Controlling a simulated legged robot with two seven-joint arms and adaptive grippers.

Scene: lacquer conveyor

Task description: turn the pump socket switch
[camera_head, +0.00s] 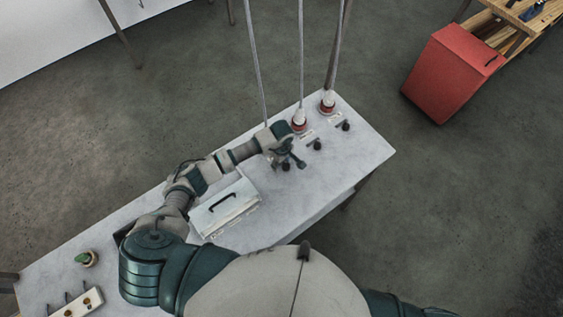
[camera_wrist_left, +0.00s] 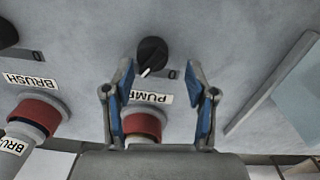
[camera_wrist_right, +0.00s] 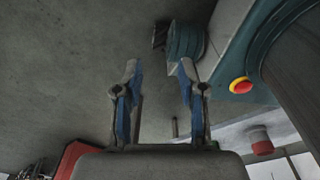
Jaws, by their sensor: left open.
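The pump switch is a round black knob (camera_wrist_left: 152,54) with a white pointer line, on the pale table beside the white PUMP label (camera_wrist_left: 152,98) in the left wrist view. The red pump socket (camera_wrist_left: 143,123) shows partly between my fingers. My left gripper (camera_wrist_left: 160,68) is open, its blue-padded fingers pointing toward the knob, which lies just ahead of the gap between the tips. In the head view my left gripper (camera_head: 292,163) hangs over this knob (camera_head: 286,168) and partly hides it. My right gripper (camera_wrist_right: 160,67) is open and empty, away from the switches.
Two more red sockets (camera_head: 299,124) (camera_head: 328,104) with hanging cables and black knobs (camera_head: 317,144) (camera_head: 346,126) stand to the right. A pale box with a black handle (camera_head: 236,213) lies left of the gripper. A red cabinet (camera_head: 447,75) stands beyond the table.

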